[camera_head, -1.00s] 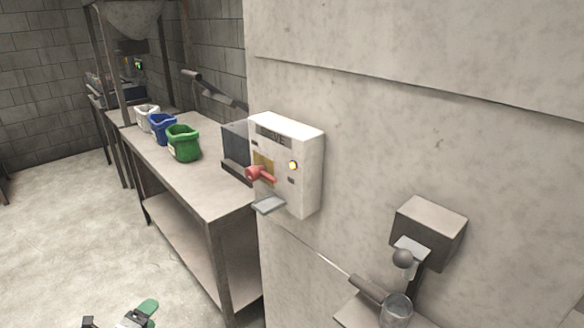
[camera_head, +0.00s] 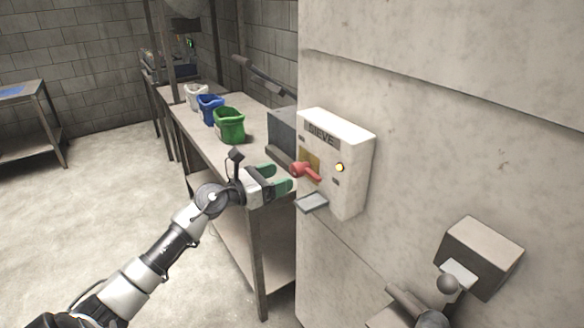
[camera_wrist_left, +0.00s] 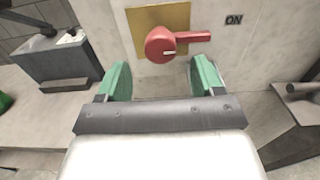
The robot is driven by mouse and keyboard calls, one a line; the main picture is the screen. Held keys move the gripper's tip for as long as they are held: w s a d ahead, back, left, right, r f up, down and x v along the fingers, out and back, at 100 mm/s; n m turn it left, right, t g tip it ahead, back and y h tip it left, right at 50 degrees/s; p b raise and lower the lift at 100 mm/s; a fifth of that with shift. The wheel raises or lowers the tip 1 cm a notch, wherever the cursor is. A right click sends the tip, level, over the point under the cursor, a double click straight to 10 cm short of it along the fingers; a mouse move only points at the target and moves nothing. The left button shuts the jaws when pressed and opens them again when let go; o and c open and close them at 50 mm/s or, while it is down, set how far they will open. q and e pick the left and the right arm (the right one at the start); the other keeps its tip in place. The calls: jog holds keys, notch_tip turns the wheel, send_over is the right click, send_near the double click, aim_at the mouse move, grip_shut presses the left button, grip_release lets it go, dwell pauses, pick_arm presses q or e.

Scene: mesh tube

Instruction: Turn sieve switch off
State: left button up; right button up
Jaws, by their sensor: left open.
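The sieve switch box (camera_head: 348,150) is a white box marked "SIEVE" on the concrete wall. Its red rotary switch (camera_head: 304,170) sits on a yellow plate, and a small yellow lamp (camera_head: 339,167) shows beside it. In the left wrist view the red switch (camera_wrist_left: 168,45) has its handle pointing right, toward the "ON" label (camera_wrist_left: 234,20). My left gripper (camera_head: 284,178) is open, with green fingertips just left of the switch. In the left wrist view the gap between its fingers (camera_wrist_left: 158,80) lies just below the knob, with nothing in it.
A metal table (camera_head: 262,196) stands behind my left gripper, holding white, blue and green (camera_head: 229,125) containers and a grey box (camera_head: 283,134). A small tray (camera_head: 312,203) juts out below the switch.

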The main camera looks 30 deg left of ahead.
aim_at(292, 172)
pick_arm(q)
jog(key=shift+p+x, duration=0.4)
jog(key=shift+x, duration=1.75)
jog(key=shift+s, duration=0.1)
jog(key=shift+c, duration=0.3)
jog(key=c, duration=0.9)
jog(key=shift+o, duration=0.2)
